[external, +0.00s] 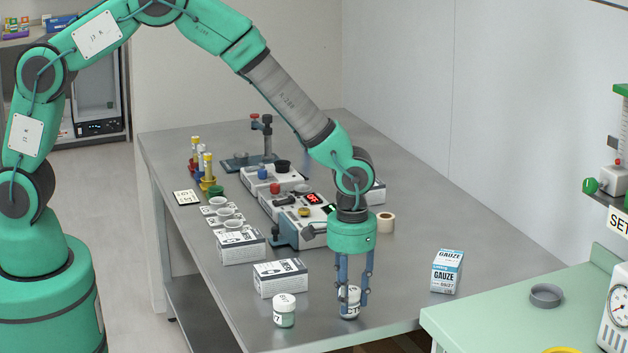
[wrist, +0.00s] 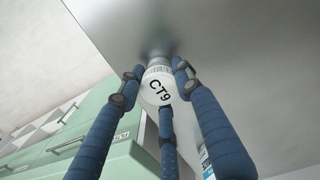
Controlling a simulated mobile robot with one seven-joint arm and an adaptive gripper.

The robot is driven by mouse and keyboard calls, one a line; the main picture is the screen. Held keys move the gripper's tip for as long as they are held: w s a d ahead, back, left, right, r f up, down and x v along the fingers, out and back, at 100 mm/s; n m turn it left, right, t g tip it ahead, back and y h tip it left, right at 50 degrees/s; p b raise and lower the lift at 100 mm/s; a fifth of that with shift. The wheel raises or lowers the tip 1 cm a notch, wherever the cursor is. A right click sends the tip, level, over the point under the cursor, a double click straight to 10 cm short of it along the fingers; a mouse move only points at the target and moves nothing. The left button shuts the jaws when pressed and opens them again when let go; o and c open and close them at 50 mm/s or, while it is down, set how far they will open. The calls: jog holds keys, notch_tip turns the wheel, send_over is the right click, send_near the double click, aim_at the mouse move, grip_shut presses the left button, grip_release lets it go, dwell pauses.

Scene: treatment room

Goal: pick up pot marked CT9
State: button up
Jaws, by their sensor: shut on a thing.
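The pot marked CT9 (wrist: 159,91) shows its white lid with black letters in the wrist view, between my blue fingers. In the external view the same small white pot (external: 350,300) is at the front of the steel table. My gripper (external: 353,298) points down and its fingers are shut around the pot. The pot's base is at or very near the table top; I cannot tell if it touches. A second pot (external: 284,311) with a white lid and greenish body stands to the left, apart from my gripper. Its marking is too small to read.
White boxes (external: 280,278) stand left of my gripper, and a gauze box (external: 447,271) stands to the right. Instruments (external: 299,207) and a tape roll (external: 385,222) are farther back. A green counter (external: 480,318) borders the table at the right. The table between my gripper and the gauze box is clear.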

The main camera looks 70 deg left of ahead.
aim_at(351, 291)
notch_tip(351, 291, up, 10)
jog(key=shift+f+p, duration=0.1)
jog(key=shift+p, duration=0.8)
jog(key=shift+d, duration=0.1)
